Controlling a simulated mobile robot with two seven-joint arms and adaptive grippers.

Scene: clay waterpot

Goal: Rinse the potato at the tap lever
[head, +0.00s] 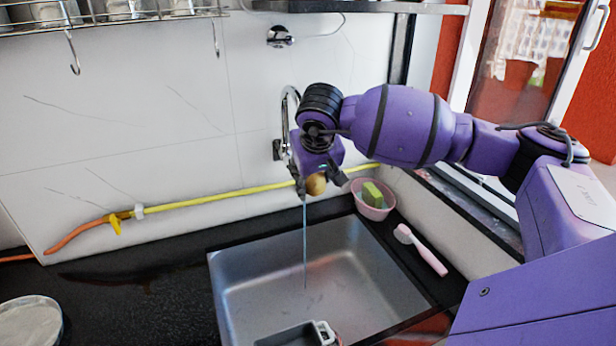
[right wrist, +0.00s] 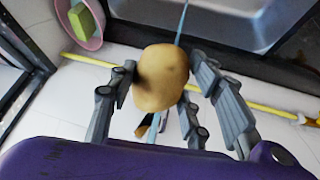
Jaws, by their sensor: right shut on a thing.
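The potato (head: 316,184) is round and tan. My right gripper (head: 318,186) is shut on it and holds it above the back of the sink. In the right wrist view the potato (right wrist: 160,78) sits between the fingers. The chrome tap (head: 286,105) rises on the wall behind my right wrist; its spout end is hidden. A dark fitting (head: 277,150) shows at its left, but I cannot tell whether it is the lever. A thin blue water stream (head: 305,240) falls into the sink beside or at the potato; contact is unclear. My left gripper is out of view.
The steel sink (head: 235,275) has a dark container (head: 290,336) near its front. A pink bowl (head: 374,211) with a green-yellow sponge (head: 373,194) and a pink brush (head: 422,250) are at the right. A yellow hose (head: 220,196) runs along the wall. The left counter is mostly clear.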

